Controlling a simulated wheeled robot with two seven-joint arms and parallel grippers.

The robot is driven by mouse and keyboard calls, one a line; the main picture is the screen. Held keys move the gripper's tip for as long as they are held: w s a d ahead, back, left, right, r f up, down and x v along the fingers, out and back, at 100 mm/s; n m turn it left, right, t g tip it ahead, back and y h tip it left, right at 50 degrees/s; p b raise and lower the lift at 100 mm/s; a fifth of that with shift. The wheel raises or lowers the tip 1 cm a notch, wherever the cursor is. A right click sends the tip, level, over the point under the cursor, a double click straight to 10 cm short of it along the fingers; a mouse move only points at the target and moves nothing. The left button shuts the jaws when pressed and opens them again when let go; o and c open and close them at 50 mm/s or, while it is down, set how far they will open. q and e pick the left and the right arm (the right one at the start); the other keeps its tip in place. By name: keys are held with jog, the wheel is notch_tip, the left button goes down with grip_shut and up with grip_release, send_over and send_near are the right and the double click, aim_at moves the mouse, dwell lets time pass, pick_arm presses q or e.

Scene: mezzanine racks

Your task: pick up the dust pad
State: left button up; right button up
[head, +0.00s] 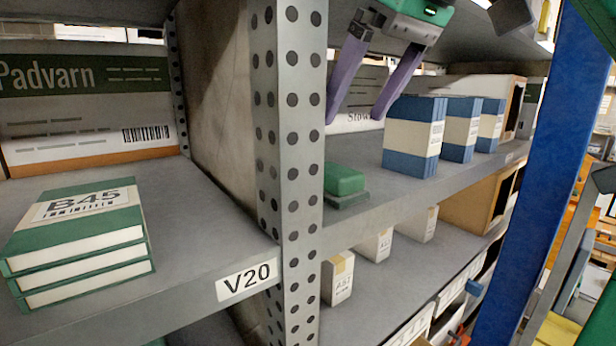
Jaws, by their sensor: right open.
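The dust pad seems to be the small green block (345,179) with a darker green base, lying on the upper shelf to the right of the perforated post, near the shelf's front edge. My right gripper (355,118) hangs from the top of the head view with its two purple fingers spread apart and pointing down. It is empty, and its fingertips show above the green block in the picture, apart from it. My left gripper is not in view.
Several blue-and-white boxes (412,137) stand to the right on the same shelf (380,195). The perforated grey post (291,150) rises just left of the block. Green-and-white boxes (78,242) are stacked on the left shelf. Small white cartons (337,278) stand below. A blue upright (535,160) is at right.

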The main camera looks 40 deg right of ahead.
aim_at(336, 169)
jog(key=f, duration=0.4)
jog(key=shift+s+d+f, duration=0.1)
jog(key=shift+d+f, duration=0.1)
jog(key=shift+f, duration=0.2)
jog(key=w+f+p, duration=0.1)
jog(key=w+f, duration=0.3)
jog(key=w, duration=0.1)
jog(key=shift+f, duration=0.4)
jog(key=shift+w+f, duration=0.15)
jog(key=shift+f, duration=0.15)
jog(key=shift+s+d, duration=0.1)
jog(key=shift+s, duration=0.3)
jog(key=c, duration=0.9)
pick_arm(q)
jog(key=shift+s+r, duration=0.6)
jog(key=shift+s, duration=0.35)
pick_arm(e)
jog(key=c, duration=0.3)
jog(key=shift+c, duration=0.2)
